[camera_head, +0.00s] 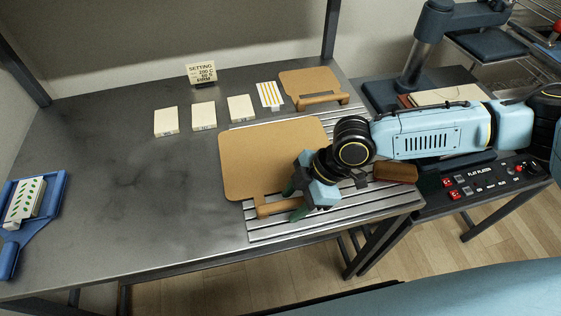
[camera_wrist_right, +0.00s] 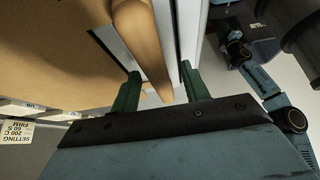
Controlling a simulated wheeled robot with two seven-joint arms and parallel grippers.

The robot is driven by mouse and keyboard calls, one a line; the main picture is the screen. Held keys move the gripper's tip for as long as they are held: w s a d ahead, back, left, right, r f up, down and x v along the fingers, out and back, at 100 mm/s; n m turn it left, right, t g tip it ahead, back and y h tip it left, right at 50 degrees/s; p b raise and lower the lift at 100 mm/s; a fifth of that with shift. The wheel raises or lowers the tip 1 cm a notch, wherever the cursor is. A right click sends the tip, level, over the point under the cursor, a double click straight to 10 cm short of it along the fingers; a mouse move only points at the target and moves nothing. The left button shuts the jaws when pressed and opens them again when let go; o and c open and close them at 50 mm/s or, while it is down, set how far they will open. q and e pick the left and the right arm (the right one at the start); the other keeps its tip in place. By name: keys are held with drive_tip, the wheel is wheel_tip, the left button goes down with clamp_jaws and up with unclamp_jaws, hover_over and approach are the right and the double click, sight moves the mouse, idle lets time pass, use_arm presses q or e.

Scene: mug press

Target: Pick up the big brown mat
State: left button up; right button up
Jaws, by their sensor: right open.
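The big brown mat (camera_head: 265,155) lies flat on a ribbed metal rack at the table's right side. A rounded brown bar (camera_head: 273,208) runs along its front edge. My right gripper (camera_head: 294,200) is open at the right part of this bar, its green fingers on either side of it. In the right wrist view the bar (camera_wrist_right: 143,45) runs between the spread fingers (camera_wrist_right: 160,85), with the mat (camera_wrist_right: 60,45) to the left. Whether a finger touches the bar, I cannot tell. My left gripper is out of view.
A smaller brown mat (camera_head: 310,82) lies behind. Cream blocks (camera_head: 204,116), a striped card (camera_head: 270,95) and a sign (camera_head: 201,73) stand nearby. A brown block (camera_head: 395,172) sits under my right arm, beside the press (camera_head: 430,50). A blue tray (camera_head: 25,248) is far left; mid-table is clear.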

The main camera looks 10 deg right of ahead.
drive_tip(key=shift+f, duration=0.25)
idle(0.4)
clamp_jaws()
